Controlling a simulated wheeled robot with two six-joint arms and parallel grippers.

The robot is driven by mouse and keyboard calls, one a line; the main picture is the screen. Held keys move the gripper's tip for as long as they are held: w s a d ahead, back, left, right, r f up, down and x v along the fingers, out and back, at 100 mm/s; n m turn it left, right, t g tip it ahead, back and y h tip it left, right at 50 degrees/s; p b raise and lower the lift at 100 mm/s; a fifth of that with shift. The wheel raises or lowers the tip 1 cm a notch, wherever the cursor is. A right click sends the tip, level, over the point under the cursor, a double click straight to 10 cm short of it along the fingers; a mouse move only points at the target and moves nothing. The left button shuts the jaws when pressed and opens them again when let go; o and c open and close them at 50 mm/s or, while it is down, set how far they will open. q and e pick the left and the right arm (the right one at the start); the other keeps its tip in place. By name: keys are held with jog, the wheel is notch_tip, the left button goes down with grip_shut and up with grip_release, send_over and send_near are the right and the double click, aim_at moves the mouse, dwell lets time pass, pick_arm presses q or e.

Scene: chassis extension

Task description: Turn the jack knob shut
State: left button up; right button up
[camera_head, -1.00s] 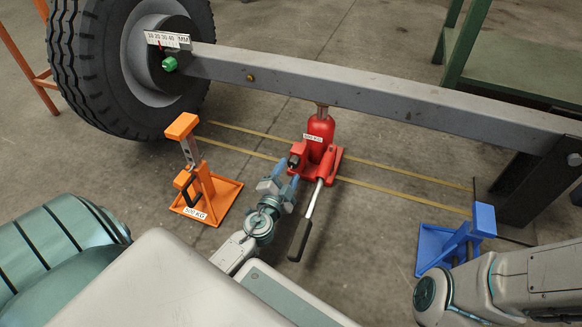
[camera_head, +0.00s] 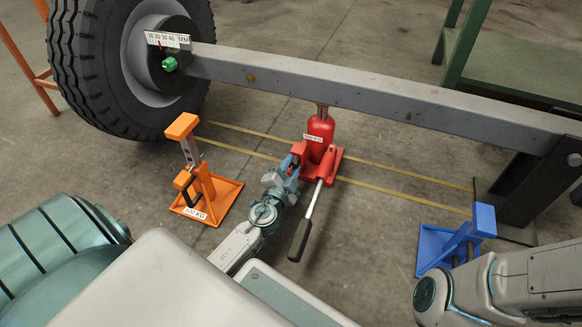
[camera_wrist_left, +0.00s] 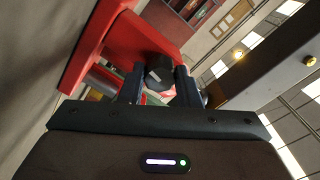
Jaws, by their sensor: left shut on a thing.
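The red jack (camera_head: 319,132) stands on the floor under the grey beam, its ram reaching the beam and its handle (camera_head: 303,235) slanting down toward me. The jack's dark knob (camera_wrist_left: 159,73) shows between the fingers in the left wrist view. My left gripper (camera_head: 292,165) is at the jack's near left side, shut on the knob; in the head view its fingers hide the knob. In the left wrist view the gripper (camera_wrist_left: 158,85) has one finger on each side of the knob. My right gripper is out of view; only part of its arm shows at lower right.
An orange stand (camera_head: 203,185) is left of the jack, and a blue stand (camera_head: 458,242) is at right. The grey beam (camera_head: 350,92) runs from the tyre (camera_head: 90,70) to a dark support (camera_head: 530,185). A green bench (camera_head: 530,70) stands behind.

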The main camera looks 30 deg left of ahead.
pick_arm(q)
jog(key=shift+m, duration=0.3)
jog(key=m, duration=0.3)
jog(key=shift+m, duration=0.4)
jog(key=m, duration=0.3)
jog(key=shift+p, duration=0.3)
jog(key=m, duration=0.5)
jog(key=shift+p, duration=0.4)
jog(key=shift+m+p, duration=0.3)
jog(key=shift+m, duration=1.4)
jog(key=o, duration=1)
